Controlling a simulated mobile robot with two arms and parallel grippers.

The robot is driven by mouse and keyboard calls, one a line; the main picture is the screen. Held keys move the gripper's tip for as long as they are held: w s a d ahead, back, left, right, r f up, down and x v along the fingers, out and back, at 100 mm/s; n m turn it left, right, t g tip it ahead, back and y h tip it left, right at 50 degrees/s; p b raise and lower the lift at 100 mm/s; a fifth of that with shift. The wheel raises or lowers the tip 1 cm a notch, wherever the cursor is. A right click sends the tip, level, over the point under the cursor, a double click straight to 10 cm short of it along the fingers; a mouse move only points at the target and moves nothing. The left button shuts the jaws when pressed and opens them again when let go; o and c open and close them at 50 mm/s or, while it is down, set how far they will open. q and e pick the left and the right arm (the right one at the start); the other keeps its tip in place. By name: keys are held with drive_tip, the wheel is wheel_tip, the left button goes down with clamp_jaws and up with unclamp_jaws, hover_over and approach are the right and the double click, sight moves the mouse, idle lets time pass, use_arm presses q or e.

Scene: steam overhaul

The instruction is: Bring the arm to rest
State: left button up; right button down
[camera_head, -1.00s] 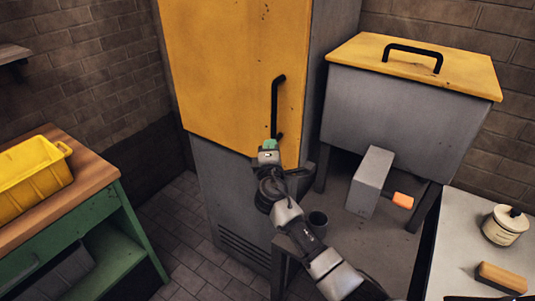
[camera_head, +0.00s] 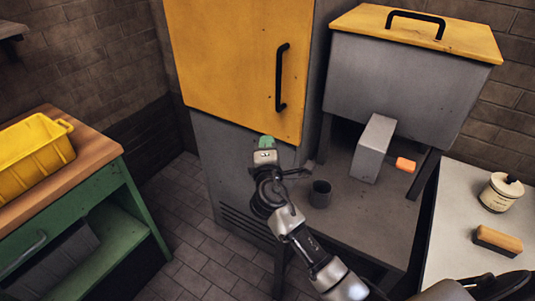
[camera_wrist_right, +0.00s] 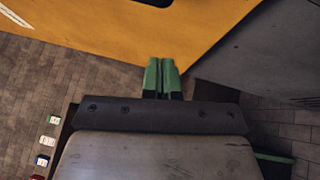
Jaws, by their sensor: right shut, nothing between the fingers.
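My right gripper (camera_head: 266,141) has green fingertips and is in front of the lower edge of the yellow cabinet door (camera_head: 230,65), below and left of its black handle (camera_head: 282,77). The fingers are apart from the handle. In the right wrist view the green fingers (camera_wrist_right: 162,75) are together, with nothing between them, and the yellow door (camera_wrist_right: 110,30) fills the top. The door looks closed. My right arm reaches in from the bottom right. My left gripper is in neither view.
A dark cup (camera_head: 320,194) stands on the grey stand right of my arm, under the yellow-lidded machine (camera_head: 390,85). A white-topped table (camera_head: 465,240) holds a jar (camera_head: 501,193) and a brush (camera_head: 497,241). A green workbench (camera_head: 105,205) with a yellow bin (camera_head: 35,155) is at left. Tiled floor between is clear.

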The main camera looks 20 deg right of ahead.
drive_tip(key=s+a+f+m+g+y, duration=0.1)
drive_tip(key=s+f+g+y, duration=0.3)
drive_tip(key=f, duration=0.8)
drive_tip(key=s+f+m+g, duration=0.15)
drive_tip(key=s+f, duration=0.45)
drive_tip(key=f, duration=0.7)
drive_tip(key=s+a+f+m+g+y, duration=0.1)
drive_tip(key=s+f+g, duration=0.25)
drive_tip(key=f, duration=0.85)
drive_tip(key=s+f+m+g+y, duration=0.2)
drive_tip(key=s+f+m+g, duration=0.2)
drive_tip(key=s+f, duration=1)
drive_tip(key=s+d+f+m+g, duration=0.1)
drive_tip(key=s+f+m+g, duration=0.1)
drive_tip(key=s, duration=1)
drive_tip(key=s+d+f+m+g, duration=0.1)
drive_tip(key=s+f+m+g, duration=0.1)
drive_tip(key=s, duration=1)
wheel_tip(320, 180, down, 3)
drive_tip(key=shift+s+r+m, duration=0.15)
drive_tip(key=shift+s+m, duration=0.25)
drive_tip(key=shift+m, duration=0.25)
